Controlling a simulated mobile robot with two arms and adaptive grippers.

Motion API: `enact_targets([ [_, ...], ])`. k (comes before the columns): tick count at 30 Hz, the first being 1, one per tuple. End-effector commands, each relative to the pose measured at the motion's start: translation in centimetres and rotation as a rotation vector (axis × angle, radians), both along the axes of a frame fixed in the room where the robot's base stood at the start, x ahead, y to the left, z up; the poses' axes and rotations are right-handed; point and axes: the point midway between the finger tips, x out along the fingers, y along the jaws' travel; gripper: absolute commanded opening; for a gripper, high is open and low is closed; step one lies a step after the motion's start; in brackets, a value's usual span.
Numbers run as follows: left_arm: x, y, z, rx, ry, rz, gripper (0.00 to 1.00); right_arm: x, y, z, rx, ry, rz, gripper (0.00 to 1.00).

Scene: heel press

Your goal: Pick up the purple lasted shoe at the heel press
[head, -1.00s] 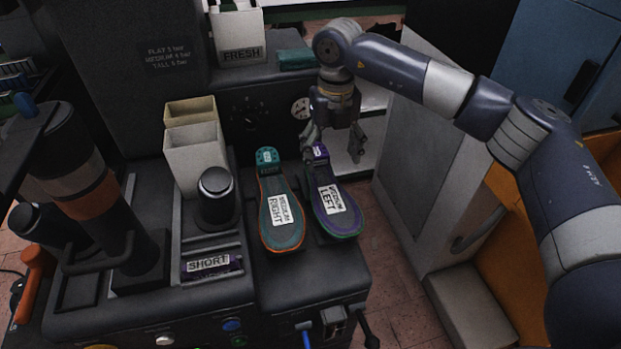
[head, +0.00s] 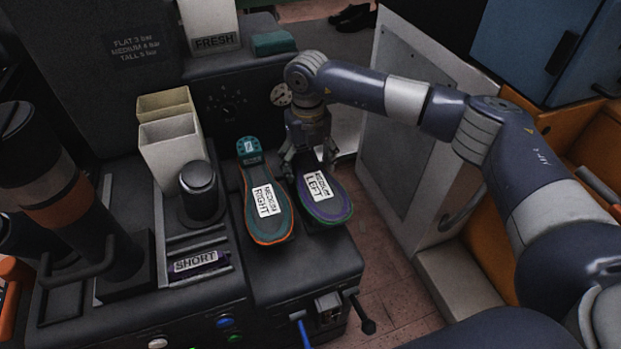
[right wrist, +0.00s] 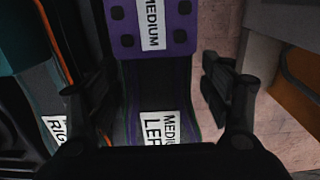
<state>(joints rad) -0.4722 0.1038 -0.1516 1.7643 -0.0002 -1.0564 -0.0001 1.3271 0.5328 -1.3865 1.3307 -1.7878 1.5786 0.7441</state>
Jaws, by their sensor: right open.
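The purple lasted shoe (head: 325,196), labelled MEDIUM LEFT, lies sole up on the dark press top, with its green-edged toe towards me. My right gripper (head: 308,166) is open at its heel end and hides that end in the head view. My left gripper is not in view.
Cream bins (head: 170,140) and a FRESH box (head: 211,25) stand behind. A grey cabinet (head: 420,130) stands right, across a strip of floor.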

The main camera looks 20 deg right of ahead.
Motion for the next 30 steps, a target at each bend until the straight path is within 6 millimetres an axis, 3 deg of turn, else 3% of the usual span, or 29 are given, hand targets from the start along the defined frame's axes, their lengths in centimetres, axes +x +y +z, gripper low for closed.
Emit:
enact_targets([
  [8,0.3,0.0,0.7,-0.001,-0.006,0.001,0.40,0.0,0.0,-0.9,0.001,-0.002,0.000,0.73],
  [11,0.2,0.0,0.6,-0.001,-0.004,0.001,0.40,0.0,0.1,-0.9,0.001,-0.002,0.000,0.55],
  [15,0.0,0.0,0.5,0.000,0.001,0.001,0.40,0.0,0.0,-0.9,0.000,-0.001,0.000,0.23],
  [16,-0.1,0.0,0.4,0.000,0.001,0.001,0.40,0.0,0.0,-0.9,0.000,-0.001,0.000,0.21],
  [25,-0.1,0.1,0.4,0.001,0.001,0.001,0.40,0.1,0.0,-0.5,0.001,-0.004,-0.001,0.21],
  [30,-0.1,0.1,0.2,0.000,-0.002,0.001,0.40,0.2,0.1,1.6,0.002,-0.006,0.000,0.21],
])
